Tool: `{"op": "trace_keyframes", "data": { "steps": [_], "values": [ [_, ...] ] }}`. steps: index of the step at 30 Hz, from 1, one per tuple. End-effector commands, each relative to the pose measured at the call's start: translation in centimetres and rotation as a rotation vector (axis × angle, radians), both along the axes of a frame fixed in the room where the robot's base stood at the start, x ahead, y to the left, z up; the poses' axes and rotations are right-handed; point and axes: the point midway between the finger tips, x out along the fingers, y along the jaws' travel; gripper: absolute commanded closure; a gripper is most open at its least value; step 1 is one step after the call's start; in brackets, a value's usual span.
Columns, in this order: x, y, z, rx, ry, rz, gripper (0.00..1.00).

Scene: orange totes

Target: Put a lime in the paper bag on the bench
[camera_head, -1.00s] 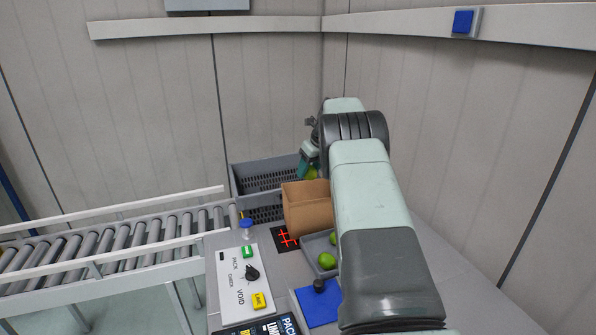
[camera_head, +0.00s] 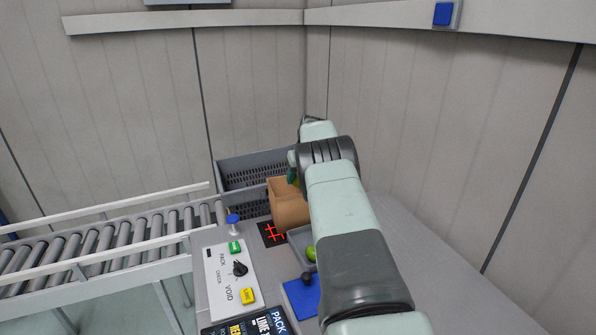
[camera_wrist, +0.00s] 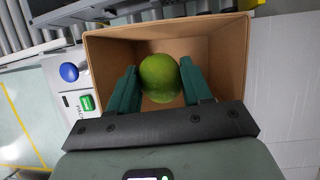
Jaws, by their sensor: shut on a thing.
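The paper bag (camera_head: 287,206) stands open on the bench, brown, partly hidden by my arm in the head view. In the wrist view its open mouth and inside walls (camera_wrist: 228,60) surround the view of a green lime (camera_wrist: 160,77). My gripper (camera_wrist: 157,82) is shut on that lime, one dark green finger on each side. The gripper and lime are over the bag's opening; how deep they are is hard to tell. In the head view my arm hides most of the gripper. Another lime (camera_head: 311,253) lies in a grey tray (camera_head: 298,237) on the bench.
A grey slotted crate (camera_head: 240,172) stands behind the bag. A panel with a green button (camera_head: 235,247), a black knob (camera_head: 240,268) and a yellow button (camera_head: 247,296) lies at left. A blue pad (camera_head: 301,297) is in front. A roller conveyor (camera_head: 100,250) runs on the left.

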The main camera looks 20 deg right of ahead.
Motion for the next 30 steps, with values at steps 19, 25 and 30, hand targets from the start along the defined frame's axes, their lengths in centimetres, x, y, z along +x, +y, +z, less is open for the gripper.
{"op": "trace_keyframes", "data": {
  "steps": [19, 25, 30],
  "values": [
    [0.0, 0.0, -0.2, 0.0, 0.0, 0.0, 0.21],
    [-0.1, 0.0, -0.1, 0.0, 0.0, 0.0, 0.21],
    [-0.6, -0.1, 1.4, 0.0, -0.001, 0.0, 0.21]
  ]
}}
